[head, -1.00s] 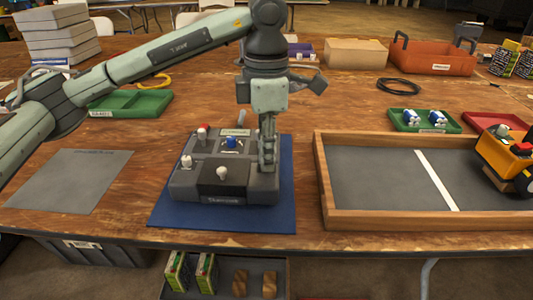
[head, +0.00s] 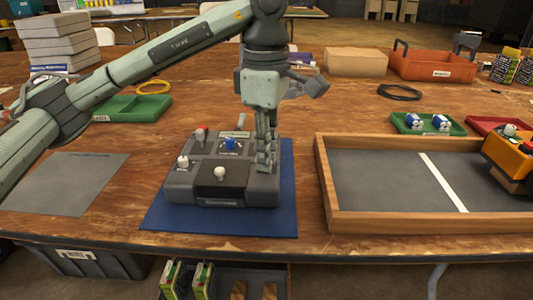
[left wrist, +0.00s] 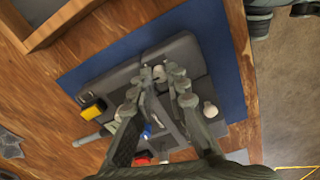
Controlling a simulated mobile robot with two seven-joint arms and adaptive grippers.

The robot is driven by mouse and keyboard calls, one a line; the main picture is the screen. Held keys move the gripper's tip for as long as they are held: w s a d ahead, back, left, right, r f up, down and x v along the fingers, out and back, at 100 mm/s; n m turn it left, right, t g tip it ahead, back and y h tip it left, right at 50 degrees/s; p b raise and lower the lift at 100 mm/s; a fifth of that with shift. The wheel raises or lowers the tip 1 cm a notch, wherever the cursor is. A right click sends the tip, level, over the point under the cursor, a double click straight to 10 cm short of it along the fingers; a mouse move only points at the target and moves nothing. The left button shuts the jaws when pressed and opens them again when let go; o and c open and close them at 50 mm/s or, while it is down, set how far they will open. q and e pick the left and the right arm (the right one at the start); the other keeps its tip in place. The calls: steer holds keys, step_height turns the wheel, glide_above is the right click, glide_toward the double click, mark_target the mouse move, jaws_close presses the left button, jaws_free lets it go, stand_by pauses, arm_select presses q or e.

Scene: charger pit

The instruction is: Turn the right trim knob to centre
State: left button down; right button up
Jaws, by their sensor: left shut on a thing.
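The grey controller box (head: 222,187) lies on a blue mat (head: 285,217) on the wooden table. My left gripper (head: 264,166) points down at the box's right side and hides the right trim knob in the head view. In the left wrist view, a pale knob (left wrist: 158,73), apparently the right trim knob, sits between my left gripper's fingertips. They are shut on it. My right gripper is not in view.
A wood-rimmed grey tray (head: 330,220) stands right of the mat, with a yellow vehicle (head: 510,155) at its right. A grey sheet (head: 68,183) lies at left. Green trays (head: 135,108) and an orange bin (head: 434,65) stand farther back.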

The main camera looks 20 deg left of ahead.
arm_select(q)
steer(key=c, duration=1.5)
jaws_free()
step_height(320, 180, up, 12)
steer(key=shift+r, duration=0.1)
